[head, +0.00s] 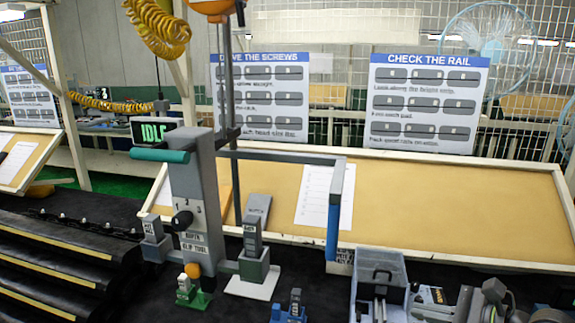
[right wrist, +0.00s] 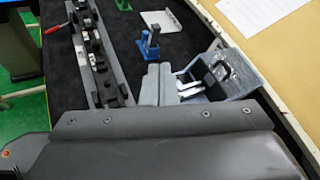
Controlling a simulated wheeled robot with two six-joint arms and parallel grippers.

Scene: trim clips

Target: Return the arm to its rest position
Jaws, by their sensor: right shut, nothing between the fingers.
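My right arm shows at the lower right of the head view, with its gripper (head: 432,311) low beside a grey-blue bin (head: 378,262). In the right wrist view the two grey fingers (right wrist: 158,82) lie together, shut and empty, just left of the bin (right wrist: 240,85). Some dark and light parts lie inside the bin. My left gripper is not in view.
A grey clip tool stand (head: 197,200) with an IDLE display (head: 155,131) rises left of centre. A small blue fixture (head: 290,312) and a green one (head: 192,291) stand on the black surface. A dark rail (right wrist: 97,60) runs left of my fingers.

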